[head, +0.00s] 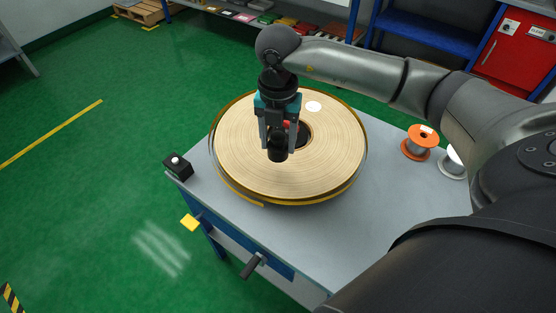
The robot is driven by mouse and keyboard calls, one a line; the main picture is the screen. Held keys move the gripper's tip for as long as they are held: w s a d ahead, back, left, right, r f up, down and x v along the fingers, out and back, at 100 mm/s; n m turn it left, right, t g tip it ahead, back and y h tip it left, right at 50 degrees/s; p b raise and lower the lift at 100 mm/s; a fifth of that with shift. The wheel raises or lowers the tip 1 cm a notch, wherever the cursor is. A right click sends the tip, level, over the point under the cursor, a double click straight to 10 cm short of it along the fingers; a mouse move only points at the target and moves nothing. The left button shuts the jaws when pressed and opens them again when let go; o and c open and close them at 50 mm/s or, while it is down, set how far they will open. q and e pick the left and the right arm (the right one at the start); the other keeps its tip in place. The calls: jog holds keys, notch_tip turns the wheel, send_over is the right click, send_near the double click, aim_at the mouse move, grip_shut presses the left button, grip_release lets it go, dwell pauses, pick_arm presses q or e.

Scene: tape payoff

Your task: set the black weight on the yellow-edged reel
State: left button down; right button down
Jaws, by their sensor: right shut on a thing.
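The yellow-edged reel (245,165) is a wide, flat roll of pale tape lying on the table, with a dark hub at its middle. My right gripper (278,138) comes down over the reel, just left of the hub. It is shut on the black weight (278,152), a small dark cylinder held upright between the fingers. I cannot tell whether the weight's underside touches the reel. The gripper and weight hide part of the hub. My left gripper is not in view.
The grey table (330,235) has clear room in front of the reel. A black box with a white button (178,167) stands at its left corner. An orange spool (420,142) and a white spool (453,163) stand to the right, near my right arm.

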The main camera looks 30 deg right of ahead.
aim_at(278, 135)
jog(key=shift+f+b, duration=0.6)
jog(key=shift+f, duration=2.55)
jog(key=shift+f, duration=0.15)
jog(key=shift+c, duration=0.9)
grip_release()
jog(key=shift+r, duration=0.4)
notch_tip(278, 135, up, 11)
jog(key=shift+f+p, duration=0.15)
jog(key=shift+p, duration=0.95)
jog(key=shift+r, duration=0.4)
